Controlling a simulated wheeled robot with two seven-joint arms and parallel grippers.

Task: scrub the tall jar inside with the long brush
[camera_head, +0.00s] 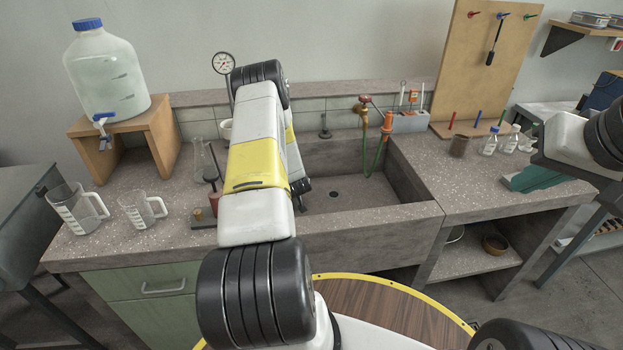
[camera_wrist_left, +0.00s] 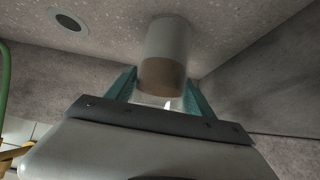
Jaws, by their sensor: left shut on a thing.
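In the left wrist view a clear glass jar (camera_wrist_left: 168,50) with a brown band around its near end stands between the teal fingers of my left gripper (camera_wrist_left: 160,84). The gripper is shut on it, over the sink floor; whether the jar touches the floor I cannot tell. In the head view my left arm hides this gripper and the jar. A thin tool with a black end, apparently the long brush (camera_head: 493,48), hangs from the pegboard's blue hook. My right gripper (camera_head: 532,178), with teal fingers, is low over the bench's right part; its opening is unclear.
The sink (camera_head: 370,222) has a drain (camera_wrist_left: 68,21) and a tap (camera_head: 387,122) with a green hose. Small bottles (camera_head: 489,143) and a brown pot (camera_head: 459,145) stand near my right gripper. Measuring jugs (camera_head: 143,210), glassware and a large water bottle (camera_head: 105,75) stand at the left.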

